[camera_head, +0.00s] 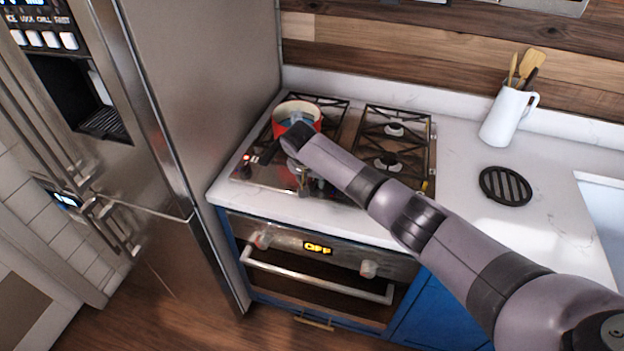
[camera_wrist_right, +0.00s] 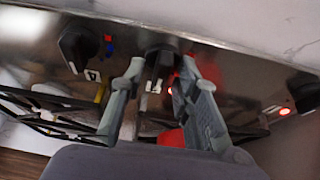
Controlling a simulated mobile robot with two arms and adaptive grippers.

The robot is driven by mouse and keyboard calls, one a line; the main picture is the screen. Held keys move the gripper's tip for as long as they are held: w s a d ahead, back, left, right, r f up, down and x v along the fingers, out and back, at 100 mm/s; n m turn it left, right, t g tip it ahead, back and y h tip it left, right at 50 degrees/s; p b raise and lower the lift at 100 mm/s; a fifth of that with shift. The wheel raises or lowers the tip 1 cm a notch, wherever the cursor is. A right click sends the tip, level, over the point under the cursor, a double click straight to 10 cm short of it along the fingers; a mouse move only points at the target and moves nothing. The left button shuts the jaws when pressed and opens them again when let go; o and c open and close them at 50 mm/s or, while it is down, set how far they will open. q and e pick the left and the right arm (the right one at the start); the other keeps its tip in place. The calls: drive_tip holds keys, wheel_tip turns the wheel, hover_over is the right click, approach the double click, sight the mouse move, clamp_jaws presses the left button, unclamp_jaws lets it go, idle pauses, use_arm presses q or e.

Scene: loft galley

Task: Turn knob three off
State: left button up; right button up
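Knob three (camera_wrist_right: 160,52) is a dark knob on the metal cooktop, in the upper middle of the right wrist view. The label by it is partly hidden and hard to read. A red light (camera_wrist_right: 170,90) glows beside it. My right gripper (camera_wrist_right: 163,64) has its two grey fingers apart, one on each side of this knob. I cannot tell whether they touch it. In the head view my right arm hides most of this gripper and the knob at the front of the cooktop (camera_head: 340,132). My left gripper is not in view.
Another knob (camera_wrist_right: 78,46) labelled 4 is close on the left in the wrist view. A further knob (camera_wrist_right: 306,92) is at the right edge, near a lit red light (camera_wrist_right: 284,111). A red pot (camera_head: 284,110) stands on the cooktop. A white jug (camera_head: 502,117) and black trivet (camera_head: 505,186) are right.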

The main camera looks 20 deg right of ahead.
drive_tip(key=shift+r, duration=0.1)
drive_tip(key=shift+a+r, duration=0.1)
drive_tip(key=shift+r, duration=0.1)
drive_tip(key=v, duration=1.1)
drive_tip(key=shift+s, duration=0.15)
